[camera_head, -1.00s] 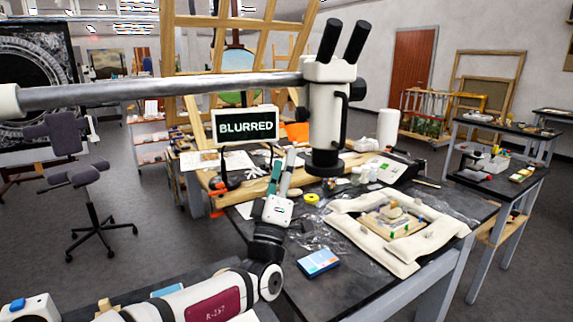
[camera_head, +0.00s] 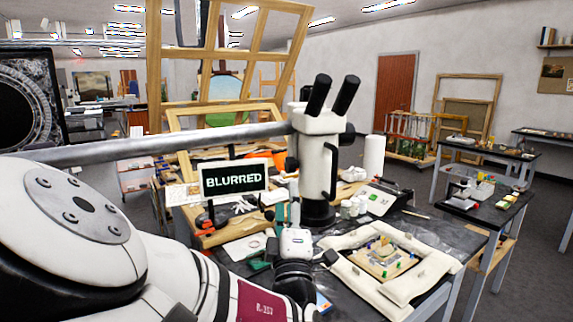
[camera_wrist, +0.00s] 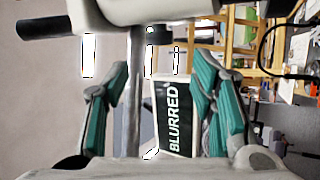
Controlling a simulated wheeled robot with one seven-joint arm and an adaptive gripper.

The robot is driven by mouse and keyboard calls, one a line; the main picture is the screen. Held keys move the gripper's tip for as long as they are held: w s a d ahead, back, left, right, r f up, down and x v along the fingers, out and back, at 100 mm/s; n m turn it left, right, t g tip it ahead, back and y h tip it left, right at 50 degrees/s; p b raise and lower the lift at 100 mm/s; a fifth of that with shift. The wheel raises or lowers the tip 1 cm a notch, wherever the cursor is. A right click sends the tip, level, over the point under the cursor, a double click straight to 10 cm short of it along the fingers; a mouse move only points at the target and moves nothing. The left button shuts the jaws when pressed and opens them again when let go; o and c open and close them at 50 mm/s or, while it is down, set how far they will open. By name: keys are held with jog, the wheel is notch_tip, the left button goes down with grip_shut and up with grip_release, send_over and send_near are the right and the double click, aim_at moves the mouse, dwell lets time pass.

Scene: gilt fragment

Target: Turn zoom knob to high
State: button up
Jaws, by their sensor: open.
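The white microscope (camera_head: 319,165) hangs on a long grey boom, with two black eyepieces on top and a black lower end. A small dark knob (camera_head: 292,164) shows on its left side, and a larger black knob (camera_head: 349,135) on its right. Which one is zoom I cannot tell. My gripper (camera_head: 287,211) is open, teal fingers up, left of the microscope's lower end. In the wrist view, turned sideways, the microscope body (camera_wrist: 125,11) crosses the top, with a dark knob (camera_wrist: 158,36) beyond the open fingers. Nothing is between the finger pads.
A sign (camera_head: 234,181) reading BLURRED stands left of the microscope, behind my gripper. The boom (camera_head: 190,143) runs left from the microscope above my arm. A padded frame with a small relic (camera_head: 385,259) lies on the black table at right. Small white jars (camera_head: 353,207) stand beside the microscope.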

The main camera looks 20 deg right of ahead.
aim_at(288, 169)
jog(key=x, duration=1.2)
jog(key=shift+c, duration=0.5)
jog(key=shift+f, duration=0.1)
jog(key=c, duration=1)
